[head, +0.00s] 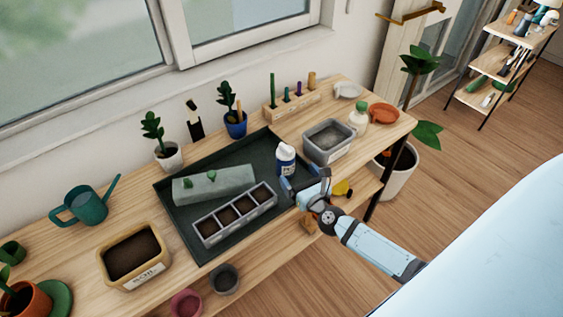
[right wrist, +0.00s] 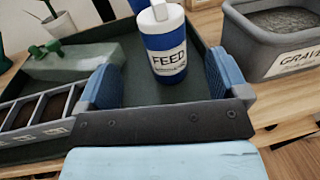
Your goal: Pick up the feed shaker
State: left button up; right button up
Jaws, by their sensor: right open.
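The feed shaker (head: 285,160) is a small upright bottle, white on top with a blue lower part. It stands at the right side of the dark tray (head: 183,232) on the wooden table. In the right wrist view the shaker (right wrist: 166,40) shows its FEED label, straight ahead and slightly beyond the fingers. My right gripper (head: 304,178) is open and empty, just in front of the shaker at the tray's right edge. Its two blue fingers lie to either side of the shaker in the wrist view; I see no contact. My left gripper is not in view.
A grey gravel tub (head: 328,141) stands close to the right of the shaker. A grey seed tray (head: 236,214) and a pale green block (head: 214,184) lie left of it in the tray.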

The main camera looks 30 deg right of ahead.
aim_at(289, 163)
jog(key=w, duration=0.3)
jog(key=shift+w+d, duration=0.1)
jog(key=shift+w, duration=0.2)
jog(key=shift+w+d+f+p, duration=0.1)
jog(key=shift+w+d+p, duration=0.1)
jog(key=shift+w, duration=0.7)
jog(key=shift+w+d+f+p, duration=0.1)
jog(key=shift+w+p, duration=0.1)
jog(key=shift+w, duration=0.65)
jog(key=shift+w+d+p, duration=0.1)
jog(key=shift+w+p, duration=0.1)
jog(key=shift+w, duration=0.7)
jog(key=c, duration=1.1)
